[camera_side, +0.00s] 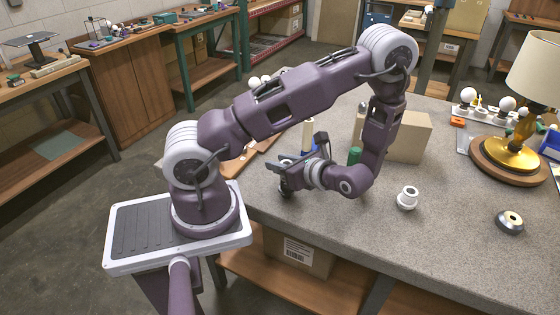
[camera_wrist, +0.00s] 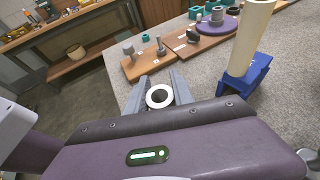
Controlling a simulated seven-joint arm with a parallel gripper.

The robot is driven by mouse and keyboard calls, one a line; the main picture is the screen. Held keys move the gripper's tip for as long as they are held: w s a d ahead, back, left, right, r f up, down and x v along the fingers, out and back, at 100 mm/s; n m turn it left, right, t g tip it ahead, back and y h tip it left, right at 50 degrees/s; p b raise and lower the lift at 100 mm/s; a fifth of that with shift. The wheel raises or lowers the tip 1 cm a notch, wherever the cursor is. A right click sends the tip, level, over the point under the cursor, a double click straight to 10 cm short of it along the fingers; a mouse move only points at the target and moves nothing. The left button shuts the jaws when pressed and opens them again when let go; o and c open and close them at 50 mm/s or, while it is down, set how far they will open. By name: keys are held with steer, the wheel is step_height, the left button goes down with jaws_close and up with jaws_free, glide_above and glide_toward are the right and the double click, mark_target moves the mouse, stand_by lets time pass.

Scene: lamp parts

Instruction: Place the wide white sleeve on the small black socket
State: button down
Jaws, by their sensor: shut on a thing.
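My gripper (camera_side: 285,180) is low over the left part of the grey bench, and its jaws also show in the wrist view (camera_wrist: 158,92). They are shut on a white ring (camera_wrist: 149,98) with a dark middle, which looks like the wide white sleeve. I cannot tell whether the dark middle is an open hole or the small black socket inside it. In the side view the held part is mostly hidden by my gripper. A stepped white collar (camera_side: 407,198) stands apart on the bench to the right.
Wooden boards (camera_wrist: 140,66) with small grey parts lie beyond the jaws. A blue holder (camera_wrist: 243,78) with a tall cream cylinder (camera_wrist: 250,36) stands to their right. A cardboard box (camera_side: 410,138) and a gold lamp (camera_side: 512,155) stand farther back. The bench's front right is clear.

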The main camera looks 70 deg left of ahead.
steer(key=c, duration=1.1)
jaws_free()
steer(key=shift+r, duration=0.15)
steer(key=v, duration=1.2)
steer(key=s+d+r+n+t+h, duration=0.4)
steer(key=d+r+n+t+h, duration=0.1)
steer(key=r, duration=0.4)
steer(key=s+d+r+n+t+h, duration=0.5)
steer(key=r+n+h, duration=0.2)
steer(key=r+n, duration=0.1)
steer(key=shift+d+r+t, duration=0.25)
steer(key=shift+r+t, duration=0.05)
steer(key=shift+r, duration=0.3)
steer(key=shift+s, duration=0.1)
